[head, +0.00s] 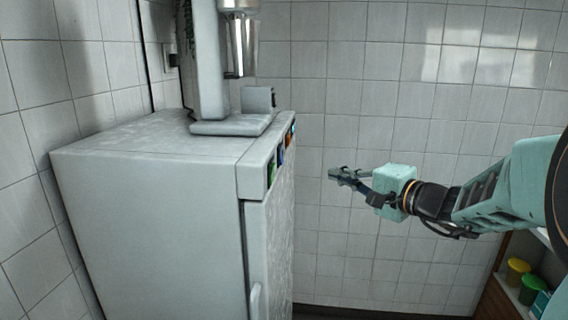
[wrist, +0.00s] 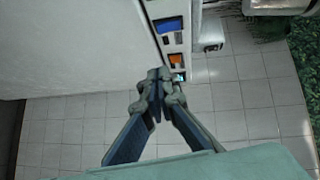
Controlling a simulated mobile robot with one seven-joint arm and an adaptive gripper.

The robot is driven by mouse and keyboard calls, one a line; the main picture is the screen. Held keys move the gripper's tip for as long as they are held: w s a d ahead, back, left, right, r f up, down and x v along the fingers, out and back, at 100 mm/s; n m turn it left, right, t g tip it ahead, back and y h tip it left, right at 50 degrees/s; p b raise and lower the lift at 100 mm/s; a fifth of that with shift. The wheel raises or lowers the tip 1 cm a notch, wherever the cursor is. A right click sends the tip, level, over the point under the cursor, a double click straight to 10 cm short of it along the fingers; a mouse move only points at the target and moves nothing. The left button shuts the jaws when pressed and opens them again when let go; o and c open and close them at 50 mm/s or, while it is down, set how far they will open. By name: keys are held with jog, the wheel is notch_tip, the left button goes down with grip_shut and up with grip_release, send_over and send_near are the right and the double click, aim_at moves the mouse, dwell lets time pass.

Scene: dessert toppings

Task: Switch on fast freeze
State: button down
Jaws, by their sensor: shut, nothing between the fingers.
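A white freezer cabinet (head: 150,210) stands at the left in the head view, with a narrow control panel along the top of its front. The panel carries a green element (head: 271,172), a blue one (head: 281,157) and a small orange one (head: 293,128), seen at a steep angle. In the wrist view a blue panel element (wrist: 170,26) and an orange one (wrist: 176,60) are clear; labels are too small to read. My gripper (head: 332,173) is shut and empty, in front of the freezer and apart from it in the head view. In the wrist view its fingertips (wrist: 160,75) overlap the panel's end near the orange element.
A grey appliance with a flat base (head: 230,126) and a metal cylinder (head: 240,40) stands on the freezer top. A door handle (head: 256,300) shows low on the freezer front. Shelves with yellow (head: 518,268) and green containers (head: 531,288) are at lower right. The tiled wall is behind.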

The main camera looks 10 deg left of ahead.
aim_at(281, 155)
jog(key=shift+w+a+r, duration=0.1)
jog(key=shift+a+r, duration=0.2)
jog(key=shift+r, duration=0.05)
jog(key=s+a+p+x, duration=0.2)
jog(key=p+x, duration=0.1)
jog(key=x, duration=0.9)
jog(key=shift+w+a+p, duration=0.3)
jog(key=shift+w, duration=0.05)
jog(key=shift+f+b, duration=0.2)
jog(key=shift+b, duration=0.15)
